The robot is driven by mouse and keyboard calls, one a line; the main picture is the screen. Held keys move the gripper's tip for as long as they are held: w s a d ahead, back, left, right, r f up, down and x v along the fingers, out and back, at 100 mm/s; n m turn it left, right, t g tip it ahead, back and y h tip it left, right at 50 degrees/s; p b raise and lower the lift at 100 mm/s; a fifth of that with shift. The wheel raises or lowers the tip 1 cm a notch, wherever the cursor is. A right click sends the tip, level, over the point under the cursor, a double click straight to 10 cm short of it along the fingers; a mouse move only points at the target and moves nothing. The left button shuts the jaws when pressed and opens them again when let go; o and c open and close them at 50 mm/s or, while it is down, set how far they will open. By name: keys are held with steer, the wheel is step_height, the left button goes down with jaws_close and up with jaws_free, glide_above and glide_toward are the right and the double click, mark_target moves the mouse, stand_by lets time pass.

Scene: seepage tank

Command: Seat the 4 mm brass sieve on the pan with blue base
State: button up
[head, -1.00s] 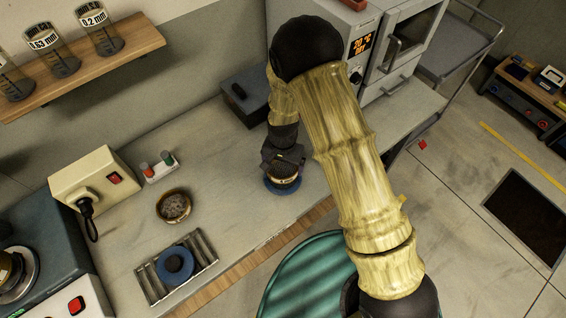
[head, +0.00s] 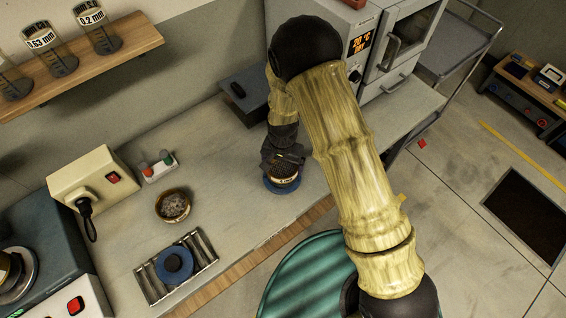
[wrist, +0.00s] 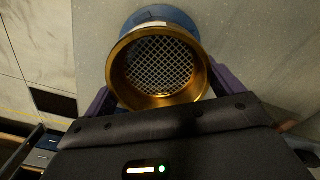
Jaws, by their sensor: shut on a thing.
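The brass sieve (wrist: 125,88) with a wire mesh fills the middle of the wrist view. My gripper (wrist: 158,98) is shut on it, one finger on each side of the rim. In the head view the sieve (head: 285,181) shows below my gripper (head: 283,163), and its label is too small to read surely. The pan with blue base (head: 270,186) is directly under the sieve on the bench; its blue edge also shows behind the sieve in the wrist view (wrist: 160,12). I cannot tell whether sieve and pan touch.
A rack with a blue round piece (head: 174,264) lies at the front left. A dark box (head: 245,95) and an oven (head: 395,45) stand behind. Bare bench lies between dish and pan.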

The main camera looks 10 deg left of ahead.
steer(key=shift+w, duration=0.1)
stand_by(0.3)
steer(key=o, duration=0.7)
steer(key=shift+o, duration=0.2)
step_height(320, 180, up, 17)
steer(key=b, duration=0.3)
steer(key=shift+r, duration=0.15)
steer(key=s+d+r+t, duration=0.1)
steer(key=s+d, duration=0.1)
steer(key=d, duration=0.6)
steer(key=s+d+r+n, duration=0.1)
steer(key=s+d, duration=0.2)
steer(key=d, duration=0.6)
steer(key=s+d+r+t, duration=0.1)
steer(key=s+d+r, duration=0.1)
steer(key=d, duration=0.6)
steer(key=shift+s+d+t, duration=0.2)
steer(key=shift+s+t, duration=0.1)
steer(key=shift+s, duration=0.1)
